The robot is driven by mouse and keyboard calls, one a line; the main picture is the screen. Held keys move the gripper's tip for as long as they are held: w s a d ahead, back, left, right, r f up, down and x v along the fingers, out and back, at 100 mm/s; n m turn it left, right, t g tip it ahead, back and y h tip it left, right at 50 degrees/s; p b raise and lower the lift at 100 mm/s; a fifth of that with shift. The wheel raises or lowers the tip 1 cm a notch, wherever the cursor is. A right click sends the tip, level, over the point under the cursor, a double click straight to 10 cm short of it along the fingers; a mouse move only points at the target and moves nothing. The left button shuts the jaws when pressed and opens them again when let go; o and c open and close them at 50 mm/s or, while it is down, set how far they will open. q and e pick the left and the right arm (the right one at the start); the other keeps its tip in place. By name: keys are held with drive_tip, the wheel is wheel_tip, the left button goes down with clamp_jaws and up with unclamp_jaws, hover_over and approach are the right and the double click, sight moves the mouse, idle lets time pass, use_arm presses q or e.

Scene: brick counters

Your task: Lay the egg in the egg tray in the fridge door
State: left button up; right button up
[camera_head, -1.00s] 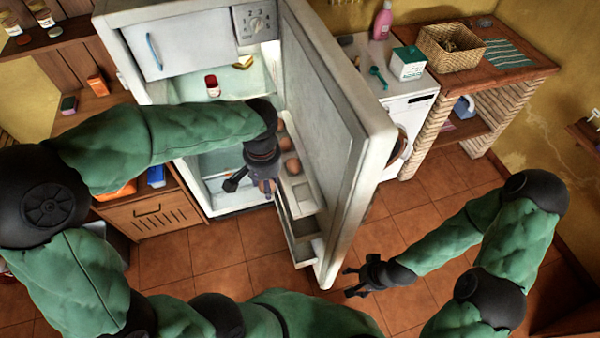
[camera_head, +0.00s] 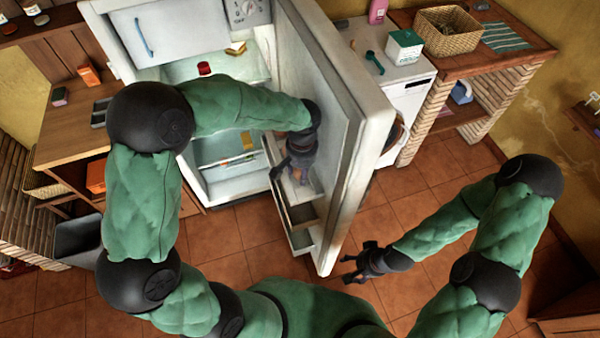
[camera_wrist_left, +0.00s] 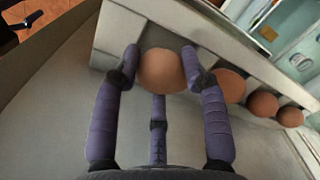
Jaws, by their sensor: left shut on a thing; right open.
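The brown egg (camera_wrist_left: 162,71) is between the fingers of my left gripper (camera_wrist_left: 160,72), which is shut on it. The egg tray (camera_head: 301,191) runs along the inside of the open fridge door (camera_head: 345,130). In the left wrist view several eggs (camera_wrist_left: 229,86) sit in a row just right of the held egg. Whether the held egg touches the tray is unclear. My right gripper (camera_head: 355,268) is open and empty, beyond the door's lower edge.
The fridge (camera_head: 215,180) stands open, with a red-lidded jar (camera_head: 204,69) and a yellow item (camera_head: 236,48) inside. A lower door shelf (camera_head: 300,237) is below the tray. A washing machine (camera_head: 405,105) stands behind the door. Tiled floor (camera_head: 400,295) is clear around my right gripper.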

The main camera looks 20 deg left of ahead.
sight(299, 178)
use_arm(q)
drive_tip(key=shift+f, duration=0.75)
drive_tip(key=shift+f+b, duration=0.25)
drive_tip(key=shift+b, duration=0.05)
drive_tip(key=shift+s+f, duration=0.35)
drive_tip(key=shift+f, duration=0.05)
drive_tip(key=o, duration=0.7)
drive_tip(key=shift+f, duration=0.1)
drive_tip(key=shift+o, duration=0.4)
drive_tip(key=shift+f, duration=0.15)
